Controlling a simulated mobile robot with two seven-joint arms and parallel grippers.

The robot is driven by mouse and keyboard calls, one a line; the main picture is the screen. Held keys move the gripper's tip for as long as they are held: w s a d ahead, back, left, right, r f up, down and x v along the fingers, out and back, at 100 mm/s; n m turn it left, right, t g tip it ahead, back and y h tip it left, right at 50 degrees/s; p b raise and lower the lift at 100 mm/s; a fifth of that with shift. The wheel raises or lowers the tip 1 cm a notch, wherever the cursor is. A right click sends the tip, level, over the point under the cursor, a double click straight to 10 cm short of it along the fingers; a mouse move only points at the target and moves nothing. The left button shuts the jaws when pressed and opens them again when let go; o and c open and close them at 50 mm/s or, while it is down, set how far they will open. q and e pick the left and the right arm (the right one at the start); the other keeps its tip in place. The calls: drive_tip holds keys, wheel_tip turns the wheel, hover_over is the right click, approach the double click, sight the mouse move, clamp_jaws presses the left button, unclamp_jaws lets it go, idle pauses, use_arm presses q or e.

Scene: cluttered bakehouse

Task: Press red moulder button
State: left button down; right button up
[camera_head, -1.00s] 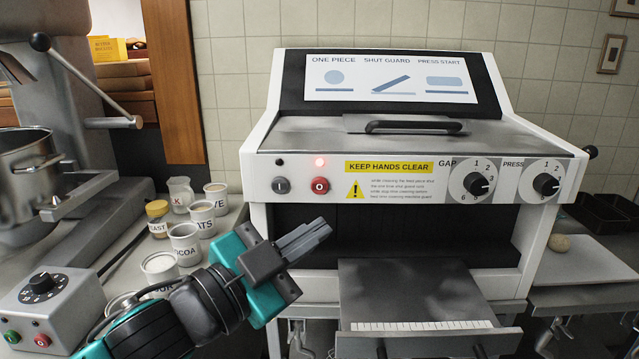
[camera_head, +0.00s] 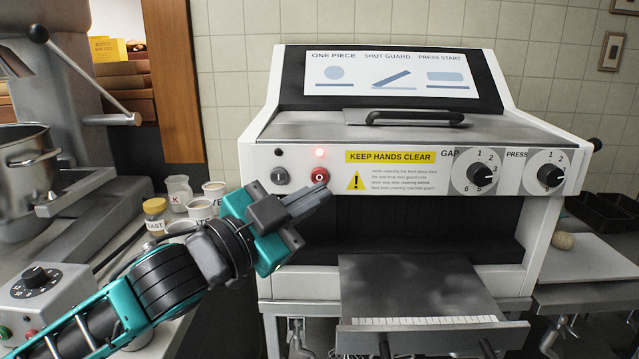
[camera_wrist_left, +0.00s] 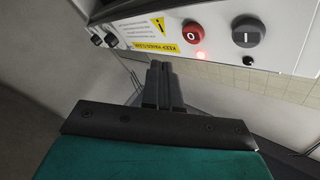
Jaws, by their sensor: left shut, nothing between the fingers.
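The red moulder button (camera_head: 320,175), marked O, is on the white front panel, right of the grey I button (camera_head: 279,176). A red lamp (camera_head: 320,152) glows above it. My left gripper (camera_head: 326,190) is shut and empty, its fingertips just below the red button in the head view and partly overlapping its lower edge. In the left wrist view the red button (camera_wrist_left: 193,31) is fully visible, up and right of the shut fingertips (camera_wrist_left: 160,66), with a gap in the picture. My right gripper is not in view.
The moulder's feed tray (camera_head: 420,285) juts out below the panel. Gap and press dials (camera_head: 482,174) are at the panel's right. Labelled tubs (camera_head: 180,192) and a mixer control box (camera_head: 40,290), with its own red button, are at left.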

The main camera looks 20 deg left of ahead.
sight(319, 177)
use_arm(q)
drive_tip(key=shift+w+a+p, duration=0.2)
drive_tip(key=shift+w+p, duration=0.05)
drive_tip(key=shift+w, duration=0.5)
drive_tip(key=shift+w+a+p, duration=0.2)
drive_tip(key=shift+w+p, duration=0.05)
drive_tip(key=shift+w, duration=0.5)
idle(0.8)
drive_tip(key=shift+w+a+p, duration=0.15)
drive_tip(key=shift+w+p, duration=0.15)
drive_tip(key=shift+w, duration=0.1)
drive_tip(key=shift+w+a, duration=0.1)
drive_tip(key=shift+w, duration=0.3)
idle(0.7)
drive_tip(key=shift+s, duration=0.15)
drive_tip(key=shift+s+d+p, duration=0.2)
drive_tip(key=shift+s+p, duration=0.1)
drive_tip(key=shift+s, duration=0.35)
